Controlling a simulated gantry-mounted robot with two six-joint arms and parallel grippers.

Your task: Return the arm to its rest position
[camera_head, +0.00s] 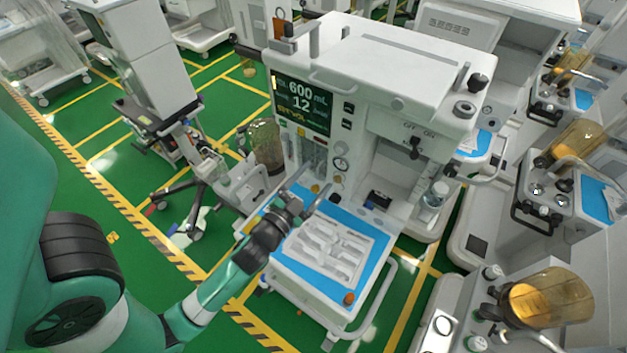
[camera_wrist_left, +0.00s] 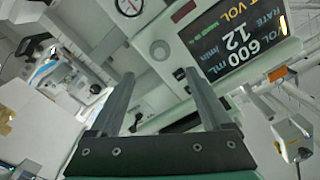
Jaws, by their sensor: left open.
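My left arm (camera_head: 225,285) comes in from the lower left of the head view, green with dark joints. Its gripper (camera_head: 312,200) is at the front of an anaesthesia cart (camera_head: 400,65), above the left part of the cart's blue work surface (camera_head: 375,265). In the left wrist view the two fingers of the left gripper (camera_wrist_left: 160,85) stand apart with nothing between them. Beyond them is the cart's front panel with its screen (camera_wrist_left: 235,35), seen tilted. My right gripper is in neither view.
A white tray (camera_head: 372,243) with moulded recesses lies on the blue surface. An orange knob (camera_head: 349,298) is at its front edge. An amber canister (camera_head: 540,300) stands at the lower right. More carts stand behind and to the right.

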